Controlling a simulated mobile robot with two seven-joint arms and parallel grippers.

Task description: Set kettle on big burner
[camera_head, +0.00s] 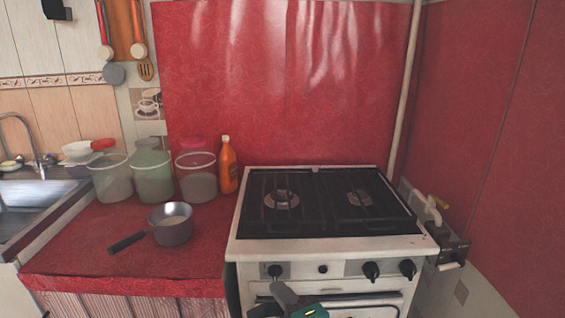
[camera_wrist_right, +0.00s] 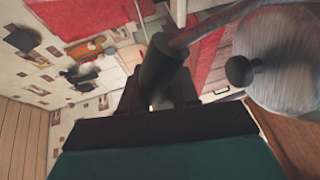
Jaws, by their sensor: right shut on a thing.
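The kettle shows in the right wrist view as a round brushed-metal lid (camera_wrist_right: 285,70) with a black knob and a dark handle (camera_wrist_right: 158,68) on a metal bar. My right gripper (camera_wrist_right: 160,92) is shut on that handle. In the head view my right gripper (camera_head: 288,297) is at the bottom edge, in front of the stove's knobs; the kettle's body is out of that view. The white stove (camera_head: 330,252) has a dark top with a left burner (camera_head: 282,199) and a right burner (camera_head: 360,198), both bare under the grate. My left gripper is not in view.
A saucepan (camera_head: 172,228) stands on the red counter (camera_head: 75,260) left of the stove. Several tubs (camera_head: 153,180) and an orange bottle (camera_head: 228,168) stand behind it. A sink (camera_head: 35,200) is far left. A pipe with a valve (camera_head: 425,205) is beside the stove's right side.

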